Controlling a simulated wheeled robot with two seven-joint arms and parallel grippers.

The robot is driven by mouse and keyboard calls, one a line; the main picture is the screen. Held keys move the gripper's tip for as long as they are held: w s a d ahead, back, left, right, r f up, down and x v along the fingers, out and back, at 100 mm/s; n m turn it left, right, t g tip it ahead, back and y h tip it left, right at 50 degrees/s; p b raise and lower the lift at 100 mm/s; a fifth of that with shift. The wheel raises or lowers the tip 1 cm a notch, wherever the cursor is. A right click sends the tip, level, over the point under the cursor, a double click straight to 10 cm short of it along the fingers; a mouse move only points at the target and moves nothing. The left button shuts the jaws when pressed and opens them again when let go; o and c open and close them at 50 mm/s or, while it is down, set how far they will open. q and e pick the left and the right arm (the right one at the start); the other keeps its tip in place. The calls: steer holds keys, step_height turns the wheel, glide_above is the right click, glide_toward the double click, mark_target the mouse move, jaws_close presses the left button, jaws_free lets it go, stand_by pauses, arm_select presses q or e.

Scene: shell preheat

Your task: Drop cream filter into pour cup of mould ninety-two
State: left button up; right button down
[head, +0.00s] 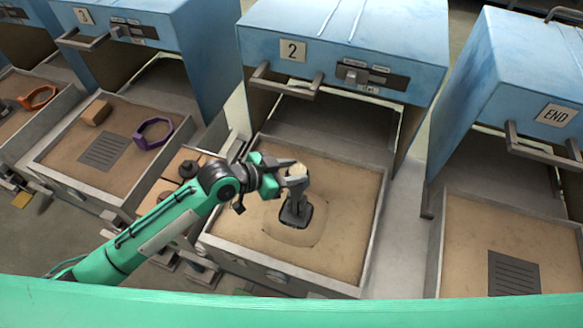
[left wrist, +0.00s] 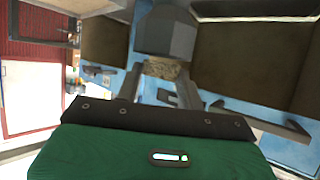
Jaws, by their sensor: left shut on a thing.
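The cream filter (head: 298,170) is a small pale block between the fingertips of my left gripper (head: 293,178). In the left wrist view the filter (left wrist: 160,69) shows speckled between the two fingers of the gripper (left wrist: 159,80). A dark grey pour cup (head: 296,213) stands in the sand tray under the housing labelled 2, just below the gripper in the head view. In the left wrist view a dark grey block-like shape (left wrist: 167,35), likely the cup, lies just beyond the filter. I cannot tell the height gap between them. My right gripper is out of view.
The sand tray (head: 345,240) has raised metal walls, and a blue housing (head: 390,30) with a handle (head: 285,85) stands behind it. The left tray holds a purple ring (head: 153,132), a tan block (head: 97,113) and a dark grate (head: 104,151). Another grate (head: 514,274) lies right.

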arm_select(q)
steer(key=shift+f, duration=0.15)
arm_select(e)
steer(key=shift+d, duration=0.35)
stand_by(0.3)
arm_select(q)
steer(key=o, duration=1)
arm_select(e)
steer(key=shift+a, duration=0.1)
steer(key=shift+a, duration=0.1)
arm_select(q)
steer(key=shift+s+a, duration=0.2)
steer(key=shift+a, duration=0.25)
steer(key=b+v, duration=0.3)
steer(key=v, duration=1)
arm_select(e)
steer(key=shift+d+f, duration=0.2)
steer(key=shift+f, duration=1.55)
